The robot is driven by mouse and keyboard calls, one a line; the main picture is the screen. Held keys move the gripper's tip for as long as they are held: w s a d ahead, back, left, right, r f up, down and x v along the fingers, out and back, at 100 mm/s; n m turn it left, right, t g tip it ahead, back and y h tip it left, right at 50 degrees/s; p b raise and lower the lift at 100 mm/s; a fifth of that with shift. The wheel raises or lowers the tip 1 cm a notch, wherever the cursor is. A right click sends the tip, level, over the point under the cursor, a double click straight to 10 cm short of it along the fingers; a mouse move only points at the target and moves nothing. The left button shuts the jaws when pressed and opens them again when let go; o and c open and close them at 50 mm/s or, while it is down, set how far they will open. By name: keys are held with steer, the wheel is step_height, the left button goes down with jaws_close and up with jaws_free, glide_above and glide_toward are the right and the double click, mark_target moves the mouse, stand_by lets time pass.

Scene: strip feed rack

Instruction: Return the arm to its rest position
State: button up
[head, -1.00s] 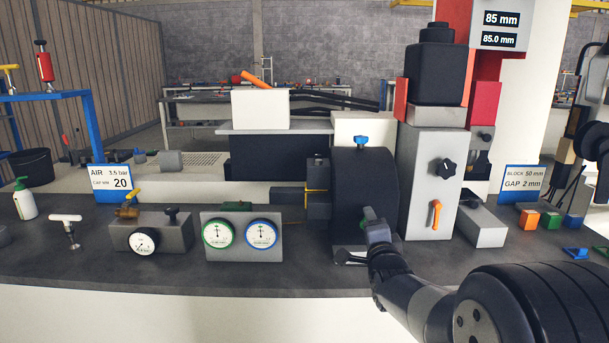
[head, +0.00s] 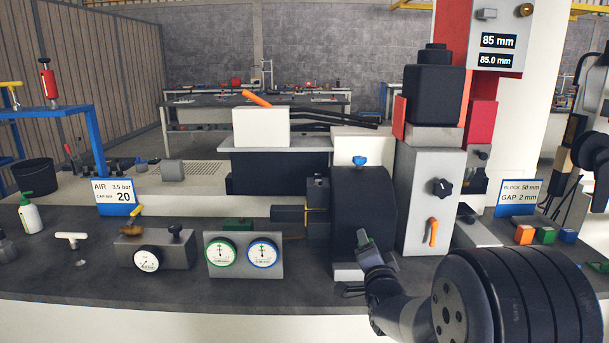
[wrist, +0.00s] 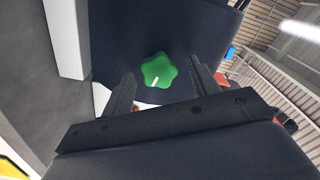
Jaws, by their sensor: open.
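My gripper (head: 356,263) is in front of the lower part of the dark rounded housing (head: 364,205) on the bench. In the wrist view my gripper (wrist: 161,70) is open, its two dark fingers apart and empty. A green star-shaped knob (wrist: 158,70) with a white mark shows between and beyond the fingertips, on a dark face. I see no contact between fingers and knob. In the head view this knob is hidden behind my gripper. My arm comes in from the lower right.
Left of the housing stand two dial gauges (head: 242,254) and a regulator block (head: 155,250). Right of it is a grey cabinet (head: 432,205) with a black knob and orange lever. A sign (head: 520,197) and coloured blocks (head: 546,235) are further right. Bench front is clear.

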steer(key=shift+n+p, duration=0.55)
steer(key=shift+n, duration=0.55)
